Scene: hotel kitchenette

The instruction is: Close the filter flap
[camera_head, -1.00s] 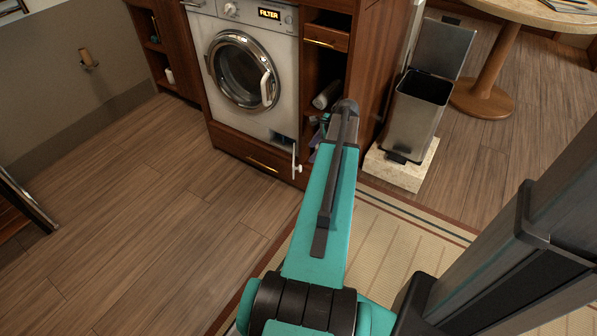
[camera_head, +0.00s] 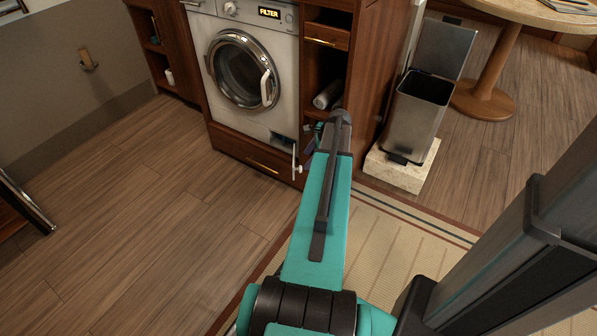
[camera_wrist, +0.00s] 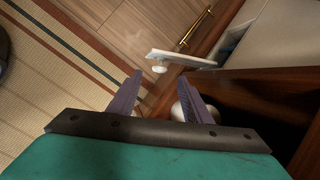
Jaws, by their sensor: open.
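The washing machine (camera_head: 262,118) has a small dark filter opening (camera_head: 283,139) at its lower right corner. The white filter flap (camera_head: 294,156) stands swung open there, seen almost edge-on, with a small knob low on it. In the wrist view, the flap (camera_wrist: 188,59) sticks out beyond my fingertips, its white knob (camera_wrist: 159,69) turned towards my gripper. My gripper (camera_wrist: 160,82) is open and empty, its purple fingers apart on this side of the flap and knob. I see no clear contact. In the head view my arm hides most of the gripper.
A wooden cabinet with an open shelf niche (camera_head: 323,70) holding a roll stands right of the machine. A drawer with a brass handle (camera_head: 262,166) lies below. A pedal bin (camera_head: 415,118) stands further right. The floor (camera_head: 160,190) left of my arm is clear.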

